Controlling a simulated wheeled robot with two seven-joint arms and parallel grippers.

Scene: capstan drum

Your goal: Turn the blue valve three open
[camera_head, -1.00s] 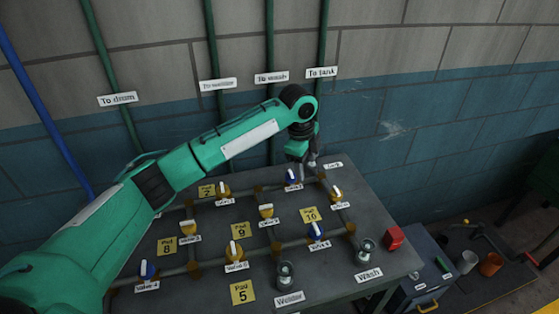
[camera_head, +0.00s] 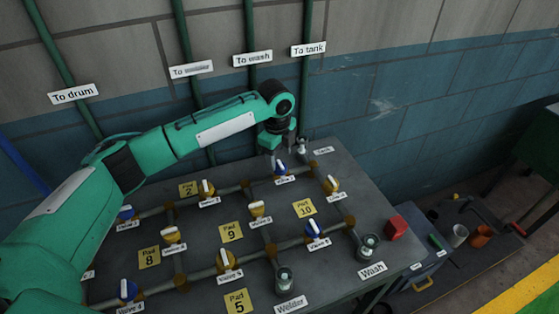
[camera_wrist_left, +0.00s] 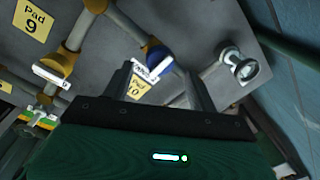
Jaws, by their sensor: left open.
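A blue valve with a white handle (camera_head: 281,169) sits at the back right of the pipe board; its label is too small to read for certain. My left gripper (camera_head: 279,156) is right at this valve, just behind and above it. In the left wrist view the blue valve (camera_wrist_left: 159,60) shows between the two fingers of the open left gripper (camera_wrist_left: 160,72), with its white label partly seen. I cannot tell whether the fingers touch it. My right gripper is not in view.
Other valves, blue (camera_head: 313,229) and yellow (camera_head: 331,185), stand on the pipes around it. Yellow pad signs (camera_head: 303,208) lie on the grey table (camera_head: 345,160). A red block (camera_head: 395,227) is at the right edge. Vertical green pipes (camera_head: 305,65) run up the wall behind.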

